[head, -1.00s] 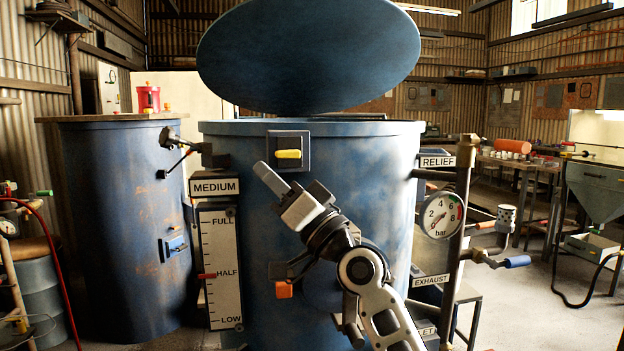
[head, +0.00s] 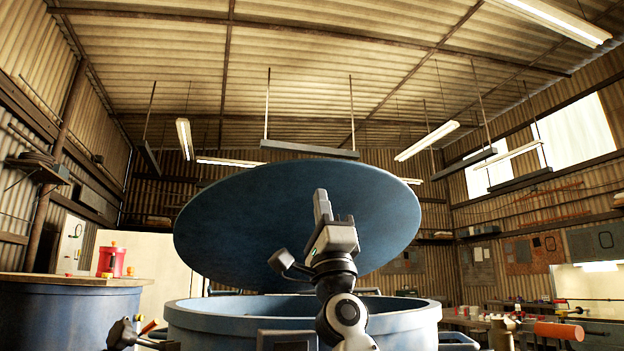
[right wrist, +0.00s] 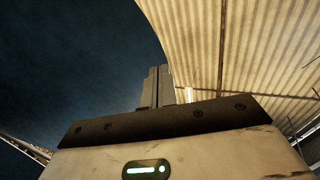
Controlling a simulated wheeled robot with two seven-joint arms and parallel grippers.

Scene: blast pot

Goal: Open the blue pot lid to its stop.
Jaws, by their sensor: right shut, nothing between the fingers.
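The blue pot lid (head: 235,225) stands raised and steeply tilted above the open mouth of the blue pot (head: 200,318). My right gripper (head: 322,205) points upward in front of the lid in the head view, its fingers shut and empty. In the right wrist view the shut fingers (right wrist: 160,85) overlap the edge of the dark blue lid (right wrist: 70,60). I cannot tell whether they touch it.
Another blue vessel (head: 60,315) stands at left, with a red container (head: 111,261) on its top. A workbench with an orange cylinder (head: 558,330) is at right. Lamps (head: 427,141) hang from the roof. The air beside the lid looks clear.

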